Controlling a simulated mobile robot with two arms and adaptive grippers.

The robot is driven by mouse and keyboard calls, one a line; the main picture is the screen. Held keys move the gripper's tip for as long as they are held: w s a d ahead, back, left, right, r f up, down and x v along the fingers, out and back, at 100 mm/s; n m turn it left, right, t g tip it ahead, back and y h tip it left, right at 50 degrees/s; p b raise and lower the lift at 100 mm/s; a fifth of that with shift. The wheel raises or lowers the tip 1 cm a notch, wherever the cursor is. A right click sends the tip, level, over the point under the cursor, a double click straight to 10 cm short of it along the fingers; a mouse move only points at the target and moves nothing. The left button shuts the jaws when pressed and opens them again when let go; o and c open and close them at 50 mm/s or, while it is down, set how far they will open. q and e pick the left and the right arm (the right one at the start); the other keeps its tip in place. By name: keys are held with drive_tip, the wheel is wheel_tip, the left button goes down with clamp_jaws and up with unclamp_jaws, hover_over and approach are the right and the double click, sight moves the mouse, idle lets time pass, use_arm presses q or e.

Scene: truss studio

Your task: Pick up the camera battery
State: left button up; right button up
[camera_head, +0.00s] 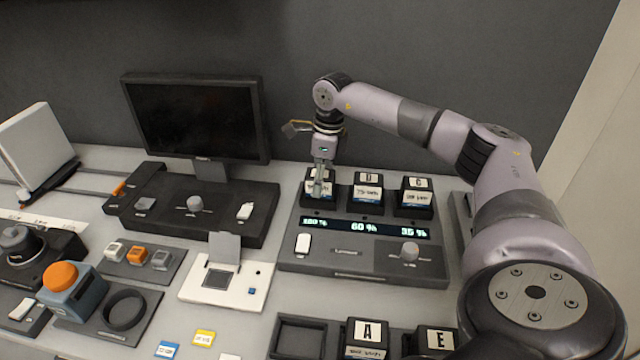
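My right gripper (321,188) points down at the leftmost camera battery (311,199) in the charger (360,261) and covers part of it. I cannot tell whether the fingers touch or grip it. This black battery has a white label that is mostly hidden. Beside it in the charger sit battery D (366,193) and battery G (415,198). The charger display reads about 100%, 60% and 35% from left to right. Battery A (366,338) and battery E (437,341) stand at the front edge. My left gripper is not in view.
A monitor (196,117) stands behind a dark control panel (157,226). Left of the charger is a white card device (221,291) with a raised flap. An empty dark slot (298,338) lies left of battery A. An orange-topped button box (72,290) stands at left.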

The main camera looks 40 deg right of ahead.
drive_tip(key=shift+c, duration=0.4)
drive_tip(key=shift+r, duration=0.1)
clamp_jaws()
idle(0.3)
